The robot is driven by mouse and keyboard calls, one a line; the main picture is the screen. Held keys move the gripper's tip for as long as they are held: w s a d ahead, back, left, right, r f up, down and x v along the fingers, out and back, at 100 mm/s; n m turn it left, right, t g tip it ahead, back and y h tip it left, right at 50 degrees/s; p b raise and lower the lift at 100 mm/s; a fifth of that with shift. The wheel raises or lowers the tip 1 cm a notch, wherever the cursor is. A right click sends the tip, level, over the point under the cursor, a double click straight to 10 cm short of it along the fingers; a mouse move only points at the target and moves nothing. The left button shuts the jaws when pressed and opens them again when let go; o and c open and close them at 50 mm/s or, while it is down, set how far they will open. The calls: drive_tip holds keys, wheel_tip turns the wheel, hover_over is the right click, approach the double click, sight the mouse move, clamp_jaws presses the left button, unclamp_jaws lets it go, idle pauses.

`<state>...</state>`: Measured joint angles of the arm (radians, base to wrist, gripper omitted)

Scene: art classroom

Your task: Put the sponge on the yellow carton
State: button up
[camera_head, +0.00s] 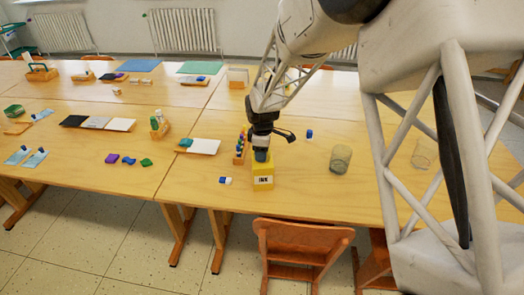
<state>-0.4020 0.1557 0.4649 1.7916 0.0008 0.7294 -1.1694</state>
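The yellow carton (263,182), marked with dark letters that look like "INK", stands upright near the front edge of the table. My gripper (261,154) points down right over the carton's top. A small blue-grey block, perhaps the sponge (261,156), shows at the fingertips, at or just above the carton's top. The fingers are too small and dark to tell whether they grip it. I cannot tell whether the block touches the carton.
A blue-and-white block (225,181) lies left of the carton. A rack of colored bottles (240,146) stands close behind left. A glass jar (340,159) stands to the right. A white pad (204,146) with a teal block lies further left. A chair (302,243) is in front.

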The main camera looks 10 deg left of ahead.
drive_tip(key=shift+o, duration=0.9)
drive_tip(key=shift+r, duration=0.1)
wheel_tip(320, 180, up, 12)
drive_tip(key=shift+r, duration=0.1)
idle(0.8)
